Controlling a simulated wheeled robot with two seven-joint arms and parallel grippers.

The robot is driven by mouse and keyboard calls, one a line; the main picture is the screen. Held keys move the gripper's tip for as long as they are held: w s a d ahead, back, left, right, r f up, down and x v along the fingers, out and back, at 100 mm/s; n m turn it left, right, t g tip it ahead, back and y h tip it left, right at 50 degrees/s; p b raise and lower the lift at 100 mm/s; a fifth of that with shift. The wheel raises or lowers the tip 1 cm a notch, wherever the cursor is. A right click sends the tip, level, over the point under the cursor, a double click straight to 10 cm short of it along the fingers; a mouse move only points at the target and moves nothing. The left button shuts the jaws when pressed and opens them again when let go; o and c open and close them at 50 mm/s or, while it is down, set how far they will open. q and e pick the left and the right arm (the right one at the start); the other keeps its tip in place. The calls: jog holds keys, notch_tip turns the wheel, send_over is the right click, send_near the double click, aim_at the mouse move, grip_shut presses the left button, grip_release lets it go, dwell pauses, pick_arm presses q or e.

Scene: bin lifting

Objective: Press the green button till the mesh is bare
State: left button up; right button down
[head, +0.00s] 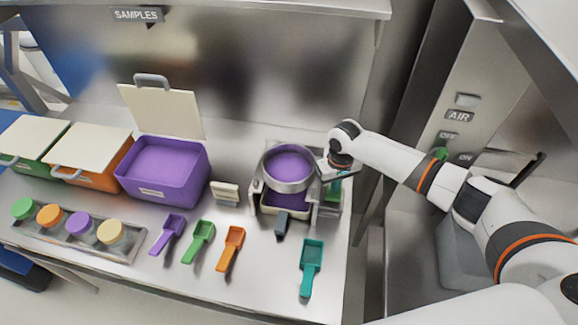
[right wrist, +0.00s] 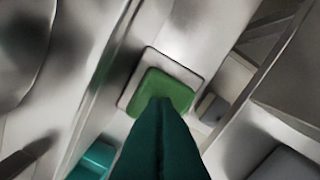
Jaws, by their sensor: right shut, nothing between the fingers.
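A round metal sieve (head: 289,186) sits in a frame on the counter, and purple powder (head: 289,165) covers its mesh. Below it, a light pan (head: 270,207) shows some purple inside. The green button (right wrist: 168,90) lies in a pale square surround, and a bit of green shows beside the sieve in the head view (head: 334,187). My right gripper (right wrist: 160,101) is shut and empty, its dark green fingertips overlapping the button's lower edge in the right wrist view. I cannot tell if they touch it. My left gripper is out of view.
An open purple bin (head: 160,190) stands left of the sieve, with closed orange (head: 95,180) and green (head: 45,150) bins beyond. Purple (head: 168,233), green (head: 199,241), orange (head: 231,248) and teal (head: 312,265) scoops lie in front. A jar rack (head: 130,255) is at front left.

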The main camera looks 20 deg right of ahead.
jog(key=shift+f, duration=0.1)
jog(key=shift+f+b, duration=0.3)
jog(key=shift+f, duration=0.25)
jog(key=shift+r+p, duration=0.7)
jog(key=shift+p, duration=0.25)
jog(key=shift+f, duration=0.15)
jog(key=shift+f+b, duration=0.4)
jog(key=shift+f, duration=0.15)
jog(key=shift+r+p, duration=0.7)
jog(key=shift+p, duration=0.3)
